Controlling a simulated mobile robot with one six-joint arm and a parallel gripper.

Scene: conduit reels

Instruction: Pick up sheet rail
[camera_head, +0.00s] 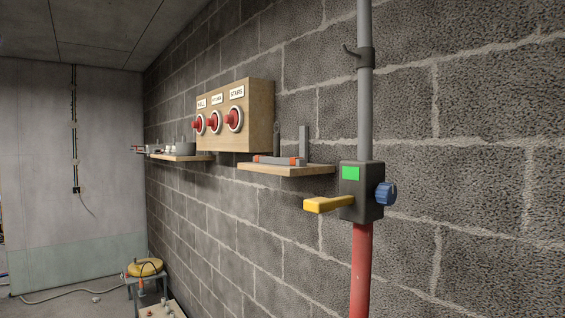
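A grey bar with orange ends (279,161) lies along the near wooden shelf (286,170), which is fixed to the block wall. A grey upright piece (304,143) stands at the right of this shelf, and a darker thin upright piece (277,140) stands further left. I cannot tell for sure which of these is the sheet rail; the lying bar looks most like a rail. My gripper is not in view, so its state and its distance from the shelf do not show.
A wooden box with red buttons (235,117) hangs above the shelves. A far shelf (181,157) holds small items. A vertical pipe with a grey valve box (361,191) and yellow lever (328,204) stands right of the near shelf. A yellow reel (145,268) sits low at left.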

